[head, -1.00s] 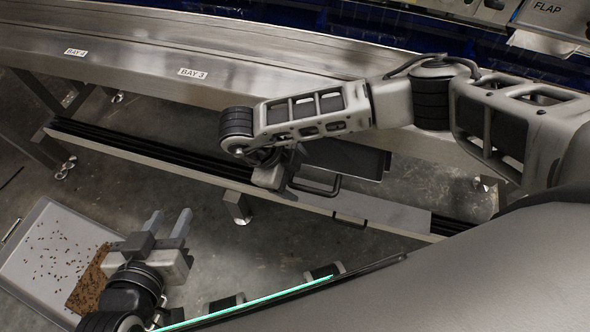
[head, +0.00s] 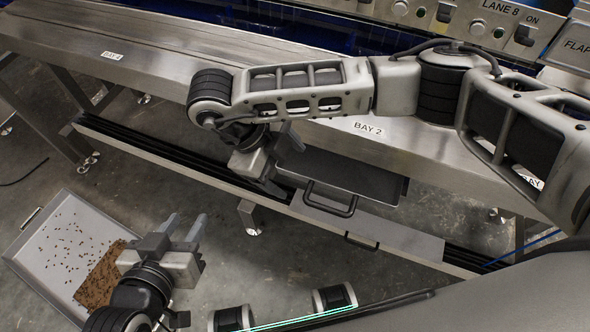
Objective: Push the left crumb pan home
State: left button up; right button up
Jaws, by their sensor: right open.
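A dark grey pan (head: 352,177) with a dark bar handle (head: 330,204) sits at the rail below the bench; my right arm covers part of its back. A second bar handle (head: 362,241) shows lower on the grey front panel (head: 400,236). My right gripper (head: 283,160) is open at the pan's left end, left of the handle and apparently empty. A light grey tray (head: 25,255) with scattered dark crumbs and a brown patch lies at lower left. My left gripper (head: 185,226) is open and empty, right of that tray. Which pan is the left crumb pan is unclear.
The steel bench (head: 170,75) runs across the back, with labels BAY 4 (head: 112,56) and BAY 2 (head: 368,128). A control panel (head: 480,22) is at upper right. The long rail (head: 190,160) crosses below the bench. Concrete floor is clear between the grippers.

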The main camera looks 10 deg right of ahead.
aim_at(356, 179)
jog(key=k, duration=1)
